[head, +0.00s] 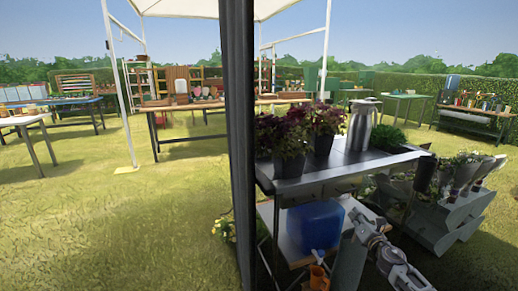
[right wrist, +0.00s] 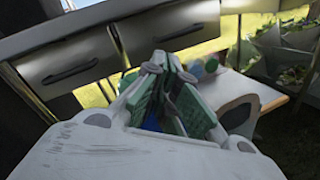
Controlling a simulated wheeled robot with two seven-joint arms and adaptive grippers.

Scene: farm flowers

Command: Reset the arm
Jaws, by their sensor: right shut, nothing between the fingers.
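My right gripper (head: 362,222) shows in the head view in front of the right side of the metal table, with its arm coming in from the lower right. In the right wrist view its fingers (right wrist: 165,68) have greenish pads and are shut with nothing between them. They point toward the area under the table's drawers. My left gripper is not in the head view.
A metal table (head: 318,176) holds potted purple plants (head: 289,140) and a metal jug (head: 362,125). Flower crates (head: 445,215) stand right.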

